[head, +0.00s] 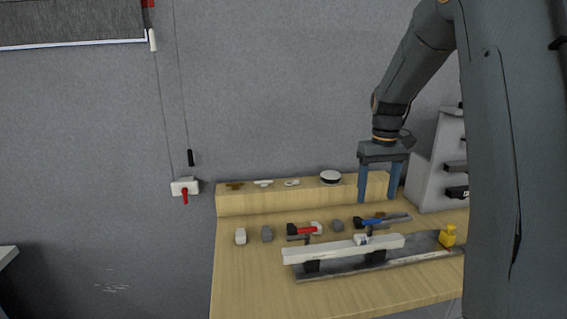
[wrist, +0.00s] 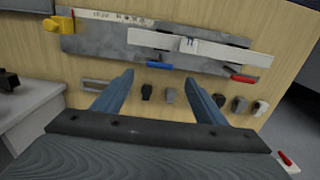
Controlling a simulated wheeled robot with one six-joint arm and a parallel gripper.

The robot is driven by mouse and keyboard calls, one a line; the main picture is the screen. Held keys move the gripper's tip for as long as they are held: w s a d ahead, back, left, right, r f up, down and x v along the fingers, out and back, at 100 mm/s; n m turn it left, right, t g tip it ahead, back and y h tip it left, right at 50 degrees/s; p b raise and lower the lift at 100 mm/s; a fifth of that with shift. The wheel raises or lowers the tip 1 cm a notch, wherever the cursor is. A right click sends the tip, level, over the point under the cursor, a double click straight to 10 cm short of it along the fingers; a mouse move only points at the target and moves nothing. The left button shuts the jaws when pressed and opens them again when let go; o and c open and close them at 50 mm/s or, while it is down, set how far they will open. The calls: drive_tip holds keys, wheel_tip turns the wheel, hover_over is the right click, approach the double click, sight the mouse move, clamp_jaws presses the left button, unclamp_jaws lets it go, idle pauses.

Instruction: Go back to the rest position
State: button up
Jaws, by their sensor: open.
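My gripper (head: 379,182) hangs from my arm above the back right part of the wooden table (head: 235,285), with its fingers pointing down. In the wrist view my gripper (wrist: 166,88) shows two blue fingers set wide apart. Nothing is between the fingers, so it is open and empty. The blue-handled tool (head: 370,222) lies on the table below and in front of the gripper. In the wrist view the blue-handled tool (wrist: 159,66) is just beyond the fingertips.
A white bar (head: 340,249) stands on dark supports over a grey plate (head: 400,264). A yellow object (head: 447,236), a red-handled tool (head: 303,229) and several small blocks are nearby. A raised wooden ledge (head: 290,204) runs along the back with a round white item (head: 330,177). A grey rack (head: 438,165) stands right.

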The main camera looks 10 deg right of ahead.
drive_tip(key=s+a+f, duration=0.5)
drive_tip(key=s+a, duration=0.3)
drive_tip(key=s, duration=0.3)
drive_tip(key=s+a+f+t+b, duration=0.1)
drive_tip(key=s+a+f, duration=0.3)
drive_tip(key=s+a, duration=0.5)
drive_tip(key=s, duration=0.3)
drive_tip(key=shift+s+f+m, duration=0.15)
drive_tip(key=shift+f+m, duration=0.15)
drive_tip(key=shift+f, duration=0.05)
drive_tip(key=shift+a, duration=0.1)
